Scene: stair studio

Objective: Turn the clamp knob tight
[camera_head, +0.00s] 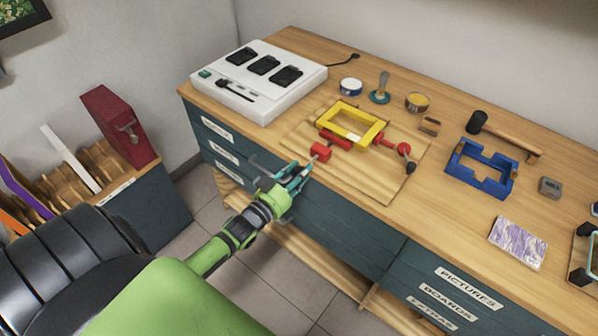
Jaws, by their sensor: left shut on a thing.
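The clamp is on a wooden board (377,183) near the bench's front edge. A yellow frame (377,131) sits between its red parts. A red block (320,151) is at its left end, with a short grey rod towards my gripper. Another red part (403,149) with a black knob (410,167) is at the right. My left gripper (303,172) is at the front edge, beside the left red block, its teal fingers shut on the clamp knob at that end. The fingers largely hide that knob. My right gripper is out of view.
A white charger box (258,98) stands at the bench's back left. Small cans, a brush (381,92), a mallet (510,137), a blue frame (481,172) and a marbled tile (517,243) lie to the right. Drawers (340,235) are below. A red case (118,124) stands left.

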